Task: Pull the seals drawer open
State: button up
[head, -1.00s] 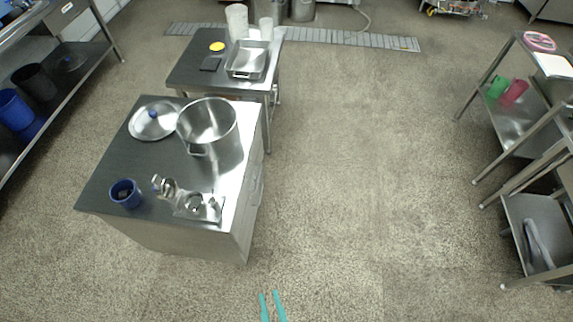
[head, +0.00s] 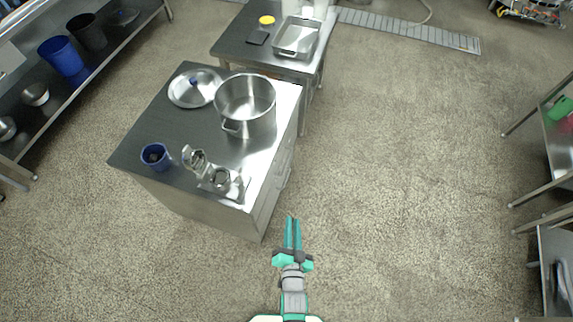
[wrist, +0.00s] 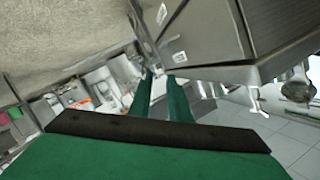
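The steel cabinet (head: 222,220) stands left of centre in the head view, its drawer side facing right. The drawer fronts (head: 272,187) are seen at a steep slant, with handles (head: 287,176) along that side. They look shut, and I cannot tell which is the seals drawer. In the wrist view grey fronts (wrist: 208,32) with small white labels (wrist: 179,57) fill the upper right; the lettering is unreadable. My gripper (head: 293,219) has teal fingers, apart and empty, just off the cabinet's near right corner. The fingers (wrist: 159,80) also show a gap in the wrist view.
On the cabinet top are a large pot (head: 246,100), a lid (head: 194,88), a blue cup (head: 155,156) and metal parts (head: 220,180). A second table (head: 234,45) stands behind. The floor (head: 400,180) right of the cabinet is clear; shelves stand at far right.

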aim_at(286, 164)
jog(key=shift+w+a+f+m, duration=0.6)
jog(key=shift+w+f, duration=0.75)
jog(key=shift+w, duration=3.45)
jog(key=shift+w+a+f+m, duration=0.25)
jog(key=shift+w+f+m, duration=0.9)
jog(key=shift+w, duration=3.6)
jog(key=shift+w+a+f+m, duration=0.5)
jog(key=shift+w+f, duration=1)
jog(key=shift+w, duration=3.3)
jog(key=shift+w, duration=0.1)
grip_shut()
